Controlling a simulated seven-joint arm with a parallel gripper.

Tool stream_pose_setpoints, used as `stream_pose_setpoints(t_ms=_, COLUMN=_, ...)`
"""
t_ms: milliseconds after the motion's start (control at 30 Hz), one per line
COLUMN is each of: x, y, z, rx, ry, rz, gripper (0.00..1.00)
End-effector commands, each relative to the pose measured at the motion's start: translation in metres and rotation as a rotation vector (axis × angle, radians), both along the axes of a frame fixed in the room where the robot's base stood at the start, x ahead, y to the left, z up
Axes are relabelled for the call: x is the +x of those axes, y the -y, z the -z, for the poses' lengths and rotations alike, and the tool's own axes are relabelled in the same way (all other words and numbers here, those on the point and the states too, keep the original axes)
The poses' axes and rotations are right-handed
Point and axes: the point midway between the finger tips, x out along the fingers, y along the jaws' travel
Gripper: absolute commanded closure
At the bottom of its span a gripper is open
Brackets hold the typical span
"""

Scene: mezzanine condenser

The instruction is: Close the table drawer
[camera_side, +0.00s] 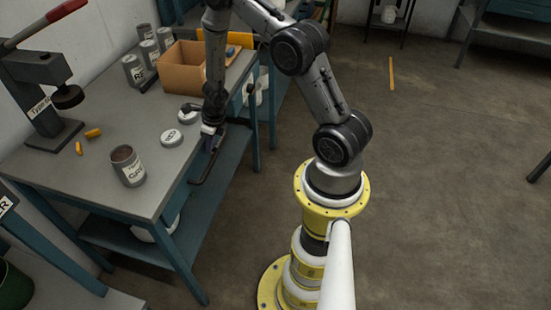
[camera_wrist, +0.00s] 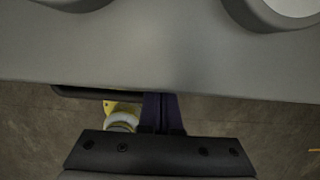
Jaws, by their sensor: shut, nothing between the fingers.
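The grey work table (camera_side: 85,165) stands at the left in the side view, and its front edge crosses the wrist view (camera_wrist: 170,60). A dark bar-like part, seemingly the drawer's front or handle (camera_side: 201,172), sticks out below the table's front edge. Its end shows as a black bar in the wrist view (camera_wrist: 80,93). How far the drawer is out I cannot tell. My gripper (camera_side: 211,143) points down at the table's front edge, beside this part. Its purple fingers (camera_wrist: 161,102) are together and empty. Whether they touch the drawer is hidden.
A press (camera_side: 45,105) and yellow pieces (camera_side: 92,133) are farther left.

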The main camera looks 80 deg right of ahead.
Motion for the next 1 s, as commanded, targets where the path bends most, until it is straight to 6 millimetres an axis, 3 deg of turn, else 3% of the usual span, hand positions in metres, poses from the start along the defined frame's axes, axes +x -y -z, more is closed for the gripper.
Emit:
stream_pose_setpoints(t_ms=567, x=0.005, y=0.001, z=-0.004, rx=-0.001, ry=0.010, rz=-0.003, gripper=1.00)
stream_pose_setpoints(t_ms=1000, x=-0.004, y=0.001, z=-0.036, rx=-0.002, ry=0.008, rz=-0.003, gripper=1.00)
